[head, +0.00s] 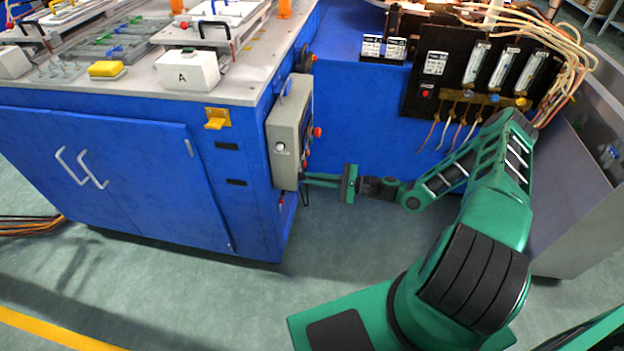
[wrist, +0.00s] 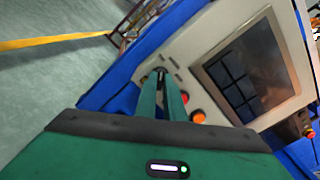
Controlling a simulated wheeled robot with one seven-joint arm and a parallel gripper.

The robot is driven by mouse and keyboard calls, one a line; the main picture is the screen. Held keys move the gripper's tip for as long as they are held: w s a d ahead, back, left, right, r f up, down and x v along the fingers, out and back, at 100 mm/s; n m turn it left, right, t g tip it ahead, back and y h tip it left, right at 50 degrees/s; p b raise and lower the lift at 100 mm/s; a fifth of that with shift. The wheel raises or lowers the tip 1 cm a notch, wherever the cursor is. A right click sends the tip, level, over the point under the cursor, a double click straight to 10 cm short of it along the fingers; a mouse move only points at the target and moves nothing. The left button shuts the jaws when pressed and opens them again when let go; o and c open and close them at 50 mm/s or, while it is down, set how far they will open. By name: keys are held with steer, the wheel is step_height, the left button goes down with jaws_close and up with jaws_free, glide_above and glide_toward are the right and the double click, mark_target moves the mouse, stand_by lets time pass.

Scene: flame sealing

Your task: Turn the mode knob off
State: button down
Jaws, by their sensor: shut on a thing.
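The mode knob (wrist: 160,70) looks like a small dark knob on the light grey control panel (wrist: 185,50) in the wrist view. It is mostly hidden between my fingertips, so its pointer direction cannot be read. My gripper (wrist: 161,78) is shut on the knob, with both green fingers close together and pointing at the panel. In the head view my gripper (head: 303,180) reaches from the right to the lower part of the grey control box (head: 285,130). The knob cannot be made out there.
Orange-red buttons (wrist: 198,116) sit right beside my fingers on the panel, below a dark screen (wrist: 245,70). The box hangs on the blue cabinet (head: 110,170). A black panel with hoses (head: 450,75) stands behind my arm. The floor in front is clear.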

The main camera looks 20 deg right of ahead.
steer(key=shift+w+d+f+n, duration=0.15)
steer(key=shift+d+n, duration=0.05)
steer(key=shift+n, duration=0.4)
steer(key=c, duration=2)
jaws_free()
steer(key=shift+o, duration=0.7)
steer(key=shift+a, duration=0.1)
steer(key=v, duration=1.1)
